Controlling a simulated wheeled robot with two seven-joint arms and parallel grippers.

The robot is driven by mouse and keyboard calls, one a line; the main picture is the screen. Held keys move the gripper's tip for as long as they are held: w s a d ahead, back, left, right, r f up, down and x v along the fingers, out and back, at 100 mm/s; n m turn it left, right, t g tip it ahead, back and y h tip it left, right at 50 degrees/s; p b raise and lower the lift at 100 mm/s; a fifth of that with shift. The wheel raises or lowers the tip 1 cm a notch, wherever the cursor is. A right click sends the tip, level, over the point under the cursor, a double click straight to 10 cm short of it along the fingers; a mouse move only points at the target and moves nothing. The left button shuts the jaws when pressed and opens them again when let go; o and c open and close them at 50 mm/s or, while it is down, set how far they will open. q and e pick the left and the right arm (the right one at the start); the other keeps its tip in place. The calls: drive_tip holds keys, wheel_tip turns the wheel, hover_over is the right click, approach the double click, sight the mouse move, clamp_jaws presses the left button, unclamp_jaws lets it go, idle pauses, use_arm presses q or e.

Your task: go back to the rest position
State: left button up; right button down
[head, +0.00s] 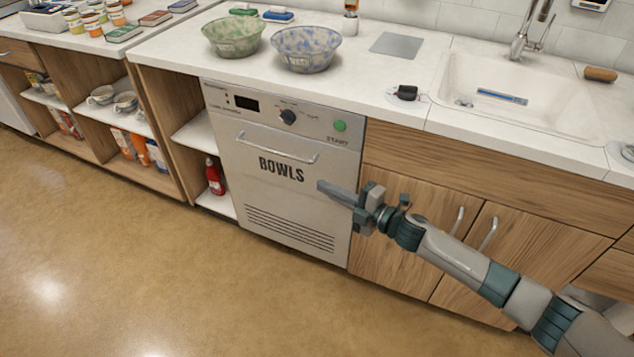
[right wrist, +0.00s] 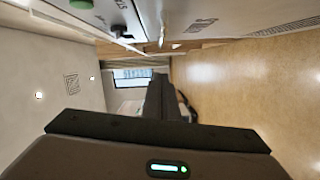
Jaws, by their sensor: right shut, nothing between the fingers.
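My right gripper (head: 322,187) is shut and empty. In the head view it is held in front of the lower right part of the white washer (head: 270,205) marked BOWLS, with its fingers pointing left. I cannot tell whether it touches the washer front. The washer door is closed, with a bar handle across its top and a green button at its upper right. In the right wrist view the shut fingers (right wrist: 160,98) show dark in the middle. My left gripper is not in view.
A green bowl (head: 234,37) and a blue bowl (head: 305,49) stand on the white counter above the washer. A sink (head: 520,85) is at the right. Open shelves (head: 118,110) hold cups and bottles at the left. Wooden cupboard doors (head: 440,235) are behind my right arm. The floor (head: 130,260) at the left is clear.

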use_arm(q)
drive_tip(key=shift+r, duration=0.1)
use_arm(e)
drive_tip(key=shift+s+d, duration=0.25)
drive_tip(key=shift+d, duration=0.1)
drive_tip(key=shift+f, duration=0.1)
